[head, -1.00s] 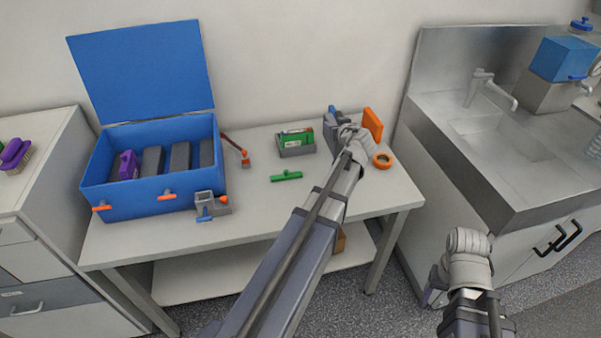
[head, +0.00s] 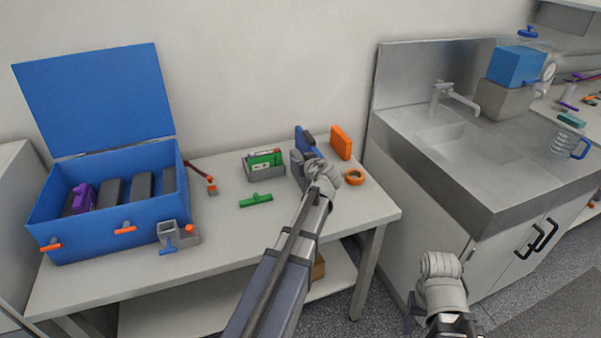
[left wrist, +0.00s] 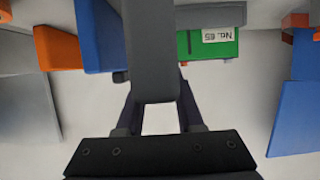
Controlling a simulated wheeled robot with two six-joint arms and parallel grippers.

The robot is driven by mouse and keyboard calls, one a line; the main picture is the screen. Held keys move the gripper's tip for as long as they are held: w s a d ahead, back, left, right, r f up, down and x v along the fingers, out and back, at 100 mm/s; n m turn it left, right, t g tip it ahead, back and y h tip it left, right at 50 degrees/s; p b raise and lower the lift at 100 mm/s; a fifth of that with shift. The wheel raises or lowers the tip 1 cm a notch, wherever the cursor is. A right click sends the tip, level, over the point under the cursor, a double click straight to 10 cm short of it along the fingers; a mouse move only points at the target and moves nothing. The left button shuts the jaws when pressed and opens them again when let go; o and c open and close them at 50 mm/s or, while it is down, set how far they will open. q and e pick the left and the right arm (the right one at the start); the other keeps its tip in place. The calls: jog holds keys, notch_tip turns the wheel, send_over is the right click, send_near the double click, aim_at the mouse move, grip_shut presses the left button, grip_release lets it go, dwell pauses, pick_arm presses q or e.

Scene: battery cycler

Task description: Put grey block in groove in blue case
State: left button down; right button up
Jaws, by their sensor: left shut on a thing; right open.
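The blue case (head: 80,227) stands open at the left end of the table, its lid raised. Inside are several dark grey blocks (head: 142,184) and a purple piece (head: 84,197). My left gripper (head: 308,172) is at the table's right half, well apart from the case. In the left wrist view its fingers (left wrist: 155,92) are shut on a long grey block (left wrist: 150,45); part of this block shows in the head view (head: 297,158). Whether it touches the table is unclear. My right gripper (head: 411,312) is open and empty, low in front of the sink cabinet.
Near my left gripper are a blue slab (head: 303,138), an orange block (head: 341,142) and an orange ring (head: 354,177). A grey tray with a green box (head: 265,159) and a green piece (head: 256,200) lie mid-table. A grey holder (head: 188,238) stands before the case. The sink (head: 475,148) is right.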

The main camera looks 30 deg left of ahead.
pick_arm(q)
jog(key=shift+f+b, duration=1.4)
jog(key=shift+f, duration=0.3)
jog(key=shift+f, duration=0.15)
jog(key=c, duration=0.5)
grip_release()
jog(key=shift+c, duration=0.2)
jog(key=shift+r, duration=0.35)
jog(key=p+v, duration=0.4)
jog(key=v, duration=0.8)
jog(key=shift+p, duration=0.35)
jog(key=shift+w+d+f, duration=0.1)
jog(key=shift+f, duration=0.05)
